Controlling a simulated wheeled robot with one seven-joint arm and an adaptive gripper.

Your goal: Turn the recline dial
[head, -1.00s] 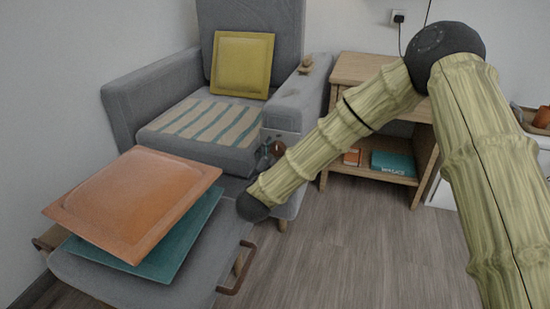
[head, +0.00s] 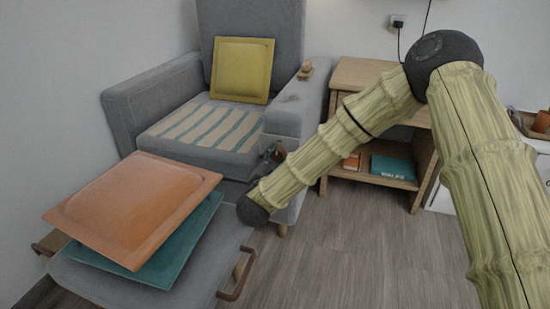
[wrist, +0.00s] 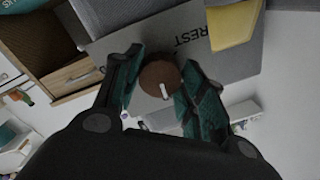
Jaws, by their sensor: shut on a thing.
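The recline dial (wrist: 152,74) is a round brown knob with a white pointer mark, on the grey side panel (wrist: 215,62) of the armchair. In the wrist view my gripper (wrist: 163,72) has one finger on each side of the dial and is shut on it. The white mark lies near the dial's lower middle. The letters "REST" show on the panel. In the head view my gripper (head: 274,152) is at the front of the chair's right armrest, partly hidden by my arm, and the dial cannot be made out clearly.
The grey armchair (head: 285,119) holds a yellow cushion (head: 243,70) and a striped mat. Orange (head: 135,205) and teal cushions lie on the footrest (head: 85,275), which has a brown side handle (head: 238,280). A wooden side table (head: 365,72) with books stands right. Floor between is clear.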

